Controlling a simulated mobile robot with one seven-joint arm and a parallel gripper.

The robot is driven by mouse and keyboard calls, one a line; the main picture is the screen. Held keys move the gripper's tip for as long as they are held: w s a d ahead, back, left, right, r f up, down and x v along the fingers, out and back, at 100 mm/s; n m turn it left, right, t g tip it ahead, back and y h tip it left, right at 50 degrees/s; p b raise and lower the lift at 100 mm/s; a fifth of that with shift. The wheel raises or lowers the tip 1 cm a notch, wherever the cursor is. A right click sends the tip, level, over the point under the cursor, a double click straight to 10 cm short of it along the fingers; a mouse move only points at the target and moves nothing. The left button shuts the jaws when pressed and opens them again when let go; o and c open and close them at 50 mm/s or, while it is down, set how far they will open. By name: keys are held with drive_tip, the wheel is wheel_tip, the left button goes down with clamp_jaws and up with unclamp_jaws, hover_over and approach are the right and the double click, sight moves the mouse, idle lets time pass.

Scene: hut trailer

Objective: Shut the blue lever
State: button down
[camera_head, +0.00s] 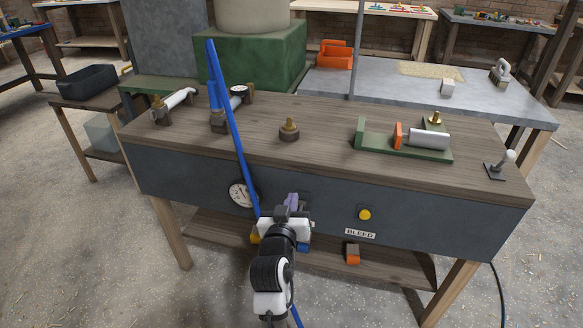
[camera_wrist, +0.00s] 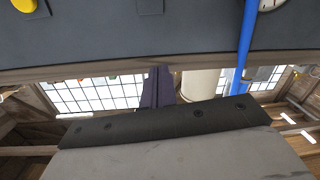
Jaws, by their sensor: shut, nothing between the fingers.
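A short upright blue lever (camera_head: 214,94) stands on a dark fitting with a small round gauge, at the back left of the wooden bench. A long blue bar (camera_head: 232,125) crosses in front of this fitting and partly hides it. The bar also shows in the wrist view (camera_wrist: 246,40). My gripper (camera_head: 292,199) is low in front of the bench's dark front panel, right of the bar and apart from the upright lever. Its purple fingers are together and empty, also seen in the wrist view (camera_wrist: 158,75).
The front panel has a round gauge (camera_head: 241,194), a yellow button (camera_head: 364,214) and a BLEED label (camera_head: 360,233). On the bench top are a silver-handled fitting (camera_head: 176,100), a brass-topped knob (camera_head: 289,130), a green fixture (camera_head: 408,150) and a white-knobbed lever (camera_head: 502,164).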

wheel_tip(320, 180, up, 11)
drive_tip(key=p, duration=0.1)
drive_tip(key=shift+f, duration=0.15)
idle(0.4)
